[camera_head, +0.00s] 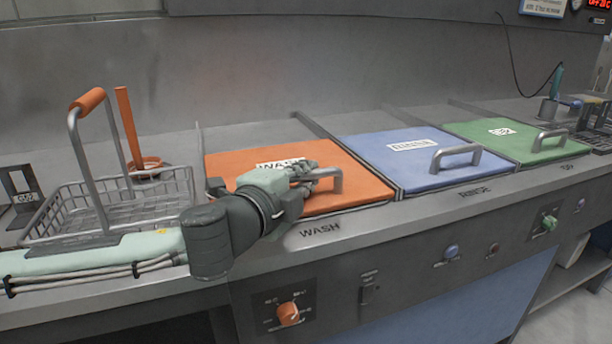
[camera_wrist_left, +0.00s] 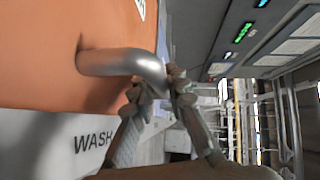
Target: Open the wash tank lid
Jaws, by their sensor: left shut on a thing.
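The orange wash tank lid (camera_head: 355,190) lies closed and flat in the counter, above the label WASH. Its metal bar handle shows near the lid's front edge, partly hidden by my gripper. My left gripper (camera_head: 312,180) reaches in from the left over the lid and is shut on the handle. In the left wrist view the fingers (camera_wrist_left: 160,92) meet at the bend of the silver handle (camera_wrist_left: 115,62), and the orange lid (camera_wrist_left: 50,50) fills the upper left. My right gripper is in neither view.
A wire basket (camera_head: 65,208) with an orange-gripped handle stands on the counter at left. A blue lid (camera_head: 400,170) and a green lid (camera_head: 500,143) lie closed to the right, each with a bar handle. An orange knob (camera_head: 288,314) is on the front panel.

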